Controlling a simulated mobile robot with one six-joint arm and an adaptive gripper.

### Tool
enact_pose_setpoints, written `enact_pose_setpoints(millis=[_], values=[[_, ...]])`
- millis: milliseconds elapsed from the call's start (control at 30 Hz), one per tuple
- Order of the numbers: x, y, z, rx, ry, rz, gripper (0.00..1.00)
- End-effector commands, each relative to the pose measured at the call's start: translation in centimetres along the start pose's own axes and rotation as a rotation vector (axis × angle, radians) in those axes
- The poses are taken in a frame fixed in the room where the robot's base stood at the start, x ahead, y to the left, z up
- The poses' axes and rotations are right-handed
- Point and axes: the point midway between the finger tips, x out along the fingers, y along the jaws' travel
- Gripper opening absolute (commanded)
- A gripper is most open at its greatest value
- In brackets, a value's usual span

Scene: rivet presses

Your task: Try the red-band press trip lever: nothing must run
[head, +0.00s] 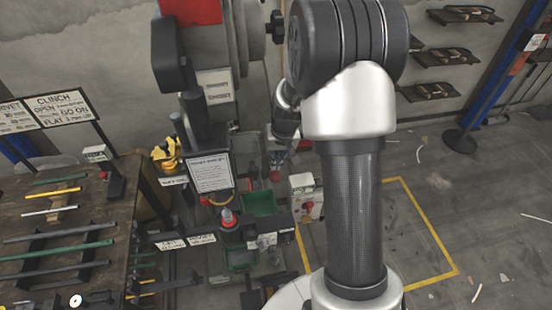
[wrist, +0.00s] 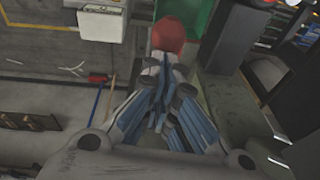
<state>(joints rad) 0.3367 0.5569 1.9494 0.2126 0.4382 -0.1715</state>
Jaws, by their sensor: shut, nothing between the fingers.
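The red-band press (head: 222,85) stands in the middle of the head view, with a red panel (head: 190,11) at its top. In the wrist view my gripper (wrist: 163,78) is shut and empty, its fingertips pointing at a red rounded knob (wrist: 168,35), which looks like the trip lever's end. The tips overlap the knob's lower edge in the picture; I cannot tell whether they touch it. In the head view my gripper is small and dark, partly hidden by my arm. The lever's shaft is hidden behind the fingers.
A green bin (head: 258,203) and a white control box (head: 304,187) with a red button sit low by the press. A red-topped post (head: 228,216) stands in front. A table with rods (head: 60,235) is at left. Open floor lies right, with yellow lines.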

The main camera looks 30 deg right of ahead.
Motion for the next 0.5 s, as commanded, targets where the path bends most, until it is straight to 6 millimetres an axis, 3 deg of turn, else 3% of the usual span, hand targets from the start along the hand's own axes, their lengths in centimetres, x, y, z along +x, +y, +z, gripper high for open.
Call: enact_pose_setpoints(millis=[333,500], values=[[2.9,0.4,1.3,-0.006,0.095,-0.007,0.0],[5.5,0.6,2.1,-0.007,0.096,-0.007,0.0]])
